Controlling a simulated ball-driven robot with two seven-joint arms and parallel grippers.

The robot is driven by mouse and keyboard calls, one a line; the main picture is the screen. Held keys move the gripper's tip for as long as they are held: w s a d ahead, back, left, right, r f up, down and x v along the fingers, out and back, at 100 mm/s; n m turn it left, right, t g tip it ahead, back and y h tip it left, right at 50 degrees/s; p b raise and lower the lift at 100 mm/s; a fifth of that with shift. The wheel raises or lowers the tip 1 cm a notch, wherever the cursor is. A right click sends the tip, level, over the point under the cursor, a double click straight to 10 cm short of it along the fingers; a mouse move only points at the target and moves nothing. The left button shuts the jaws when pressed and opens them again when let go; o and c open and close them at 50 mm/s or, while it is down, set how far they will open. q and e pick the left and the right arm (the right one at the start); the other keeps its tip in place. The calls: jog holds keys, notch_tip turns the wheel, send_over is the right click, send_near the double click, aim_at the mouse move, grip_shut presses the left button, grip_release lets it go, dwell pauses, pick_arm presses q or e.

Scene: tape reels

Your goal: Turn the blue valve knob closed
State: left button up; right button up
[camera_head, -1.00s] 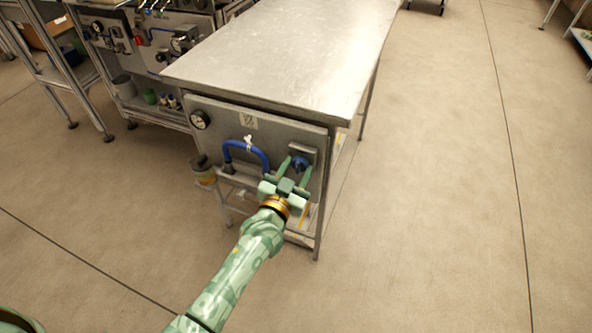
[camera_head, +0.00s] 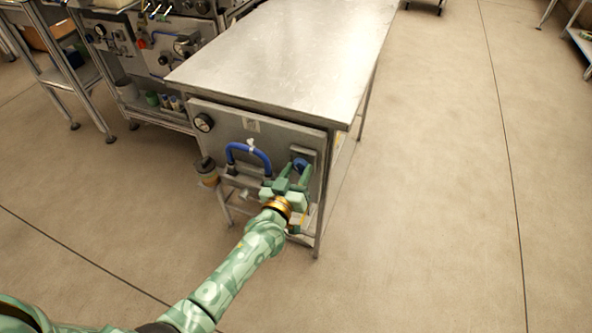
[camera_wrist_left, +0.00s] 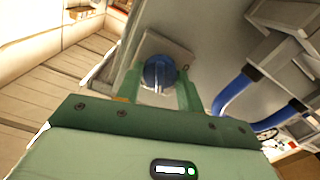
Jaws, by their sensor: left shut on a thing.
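The blue valve knob (camera_head: 300,163) is on the front panel of the steel table, near its right end. My left gripper (camera_head: 293,172) reaches the knob from the front and is shut on it. In the left wrist view the round blue knob (camera_wrist_left: 159,72) sits between the two green fingers (camera_wrist_left: 160,88), in front of a square grey plate. The view is tilted. The near part of the knob is partly hidden by the gripper in the head view. My right gripper is not in view.
A blue hose (camera_head: 248,150) arches on the panel left of the knob. A pressure gauge (camera_head: 204,122) is at the panel's upper left, with a cup (camera_head: 207,172) below it. The steel tabletop (camera_head: 290,55) is bare. Open floor (camera_head: 440,180) lies to the right.

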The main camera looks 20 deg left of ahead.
pick_arm(q)
jog(key=n, duration=0.2)
jog(key=shift+n+p, duration=0.35)
jog(key=shift+n, duration=0.05)
jog(key=n, duration=0.3)
jog(key=shift+n+p, duration=0.3)
jog(key=n, duration=0.4)
jog(key=shift+n, duration=1)
jog(key=shift+f, duration=0.1)
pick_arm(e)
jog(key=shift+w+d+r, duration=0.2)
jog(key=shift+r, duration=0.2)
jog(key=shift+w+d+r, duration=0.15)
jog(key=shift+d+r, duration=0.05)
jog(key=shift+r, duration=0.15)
pick_arm(q)
jog(key=shift+n, duration=0.3)
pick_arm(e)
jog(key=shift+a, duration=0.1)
pick_arm(q)
jog(key=o, duration=1)
